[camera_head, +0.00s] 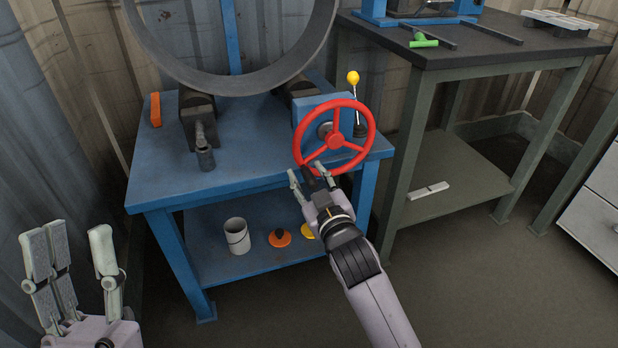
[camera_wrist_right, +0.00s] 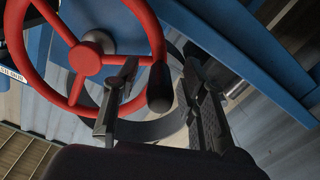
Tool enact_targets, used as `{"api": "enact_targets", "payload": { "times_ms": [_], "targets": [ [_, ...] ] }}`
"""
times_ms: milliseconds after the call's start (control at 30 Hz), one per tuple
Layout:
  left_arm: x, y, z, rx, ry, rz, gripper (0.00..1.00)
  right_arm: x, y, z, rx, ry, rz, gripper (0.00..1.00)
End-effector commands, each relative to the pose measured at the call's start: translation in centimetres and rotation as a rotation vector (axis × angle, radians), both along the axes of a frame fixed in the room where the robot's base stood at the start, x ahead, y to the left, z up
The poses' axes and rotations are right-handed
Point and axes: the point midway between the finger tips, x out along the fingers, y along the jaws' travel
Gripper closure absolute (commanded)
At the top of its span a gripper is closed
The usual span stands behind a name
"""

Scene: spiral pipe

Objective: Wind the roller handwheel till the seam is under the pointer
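The red handwheel (camera_head: 336,142) is mounted on the front right of the blue roller stand and faces me; it also shows in the right wrist view (camera_wrist_right: 85,60). Its dark handle knob (camera_wrist_right: 160,88) appears between the fingers of my right gripper (camera_wrist_right: 160,108), with visible gaps on both sides. That gripper (camera_head: 306,174) is open at the wheel's lower left rim. A large grey pipe ring (camera_head: 245,86) stands on dark rollers (camera_head: 198,104), its top cut off by the frame. I cannot make out the seam or a pointer. My left gripper (camera_head: 80,265) is open and empty at lower left.
The blue stand (camera_head: 250,150) has a lower shelf with a white cup (camera_head: 237,236) and an orange knob-like piece (camera_head: 280,238). A lever with a yellow ball (camera_head: 353,77) rises behind the wheel. A dark-topped workbench (camera_head: 480,48) stands close on the right.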

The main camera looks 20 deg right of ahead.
Motion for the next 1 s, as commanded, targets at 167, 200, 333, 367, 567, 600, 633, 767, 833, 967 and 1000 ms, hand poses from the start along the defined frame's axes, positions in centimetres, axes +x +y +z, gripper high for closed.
{"api": "enact_targets", "payload": {
  "times_ms": [167,200,333,367,567,600,633,767,833,967,1000],
  "targets": [
    [0.02,-0.01,0.00,0.000,0.001,0.000,0.60,-0.02,0.00,0.00,0.000,0.000,0.000,0.66],
    [0.02,-0.01,0.00,0.000,0.001,0.000,0.60,-0.03,0.00,0.00,0.000,0.000,0.000,0.69],
    [0.02,-0.01,0.00,0.000,0.001,0.000,0.60,-0.03,0.00,0.00,0.000,0.000,0.000,0.77],
    [0.02,-0.01,0.00,0.001,0.002,0.000,0.60,-0.03,0.00,0.00,0.000,0.000,0.000,0.79],
    [0.02,-0.01,0.00,0.001,0.002,0.000,0.60,-0.04,0.01,0.00,0.000,0.000,0.000,0.93],
    [0.02,-0.01,0.00,0.001,0.002,0.000,0.60,-0.04,0.02,-0.01,0.000,0.000,0.000,0.95],
    [0.02,-0.01,0.00,0.001,0.002,0.000,0.60,-0.04,0.02,-0.01,0.000,0.000,0.000,0.97],
    [0.02,-0.01,0.00,0.001,0.002,0.000,0.60,-0.04,0.03,-0.02,0.000,0.000,0.001,1.00],
    [0.02,-0.01,0.00,0.001,0.002,0.000,0.60,-0.05,0.03,-0.02,0.000,0.000,0.001,1.00],
    [0.02,-0.01,0.00,0.001,0.002,0.000,0.60,-0.05,0.04,-0.03,0.001,0.000,0.001,1.00],
    [0.02,-0.01,0.00,0.001,0.002,0.000,0.60,-0.05,0.05,-0.04,0.001,0.000,0.001,1.00]
  ]
}}
